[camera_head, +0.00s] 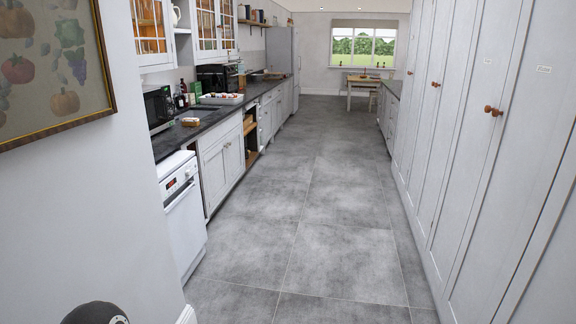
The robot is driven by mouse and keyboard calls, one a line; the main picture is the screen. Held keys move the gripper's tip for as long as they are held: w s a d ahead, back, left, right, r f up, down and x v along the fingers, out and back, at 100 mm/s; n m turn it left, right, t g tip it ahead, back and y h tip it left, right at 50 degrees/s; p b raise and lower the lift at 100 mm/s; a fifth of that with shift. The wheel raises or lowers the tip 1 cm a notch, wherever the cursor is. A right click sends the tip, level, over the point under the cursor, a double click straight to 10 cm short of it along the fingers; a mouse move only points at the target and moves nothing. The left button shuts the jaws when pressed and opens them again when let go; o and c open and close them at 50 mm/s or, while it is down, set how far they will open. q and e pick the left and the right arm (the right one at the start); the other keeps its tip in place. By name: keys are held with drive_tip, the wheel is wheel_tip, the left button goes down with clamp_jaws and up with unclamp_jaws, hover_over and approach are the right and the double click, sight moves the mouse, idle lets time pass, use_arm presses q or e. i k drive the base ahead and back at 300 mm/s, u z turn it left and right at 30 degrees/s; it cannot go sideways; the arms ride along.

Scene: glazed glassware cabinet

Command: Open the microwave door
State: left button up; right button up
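The microwave (158,108) stands on the dark worktop at the left, just beyond the edge of the near wall. It is small and seen at a steep angle, with a dark front and a greenish patch on it. Its near part is partly hidden by the wall. Its door looks closed, though the angle makes this hard to judge. Neither gripper shows. A dark rounded part of mine (96,313) shows at the bottom left, far from the microwave.
A white dishwasher (182,212) stands below the worktop (205,117). Tall cupboards (480,130) line the right side. The grey tiled floor (310,220) between is clear. The near left wall (60,210) carries a framed picture (50,62). A table (363,83) stands by the far window.

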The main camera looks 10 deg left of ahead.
sight(154, 106)
drive_tip(key=z, duration=0.3)
drive_tip(key=i, duration=2.75)
drive_tip(key=u, duration=1.3)
drive_tip(key=i, duration=1.15)
drive_tip(key=u, duration=0.8)
drive_tip(key=k, duration=0.75)
drive_tip(key=u, duration=0.2)
drive_tip(key=i, duration=0.8)
drive_tip(key=z, duration=0.1)
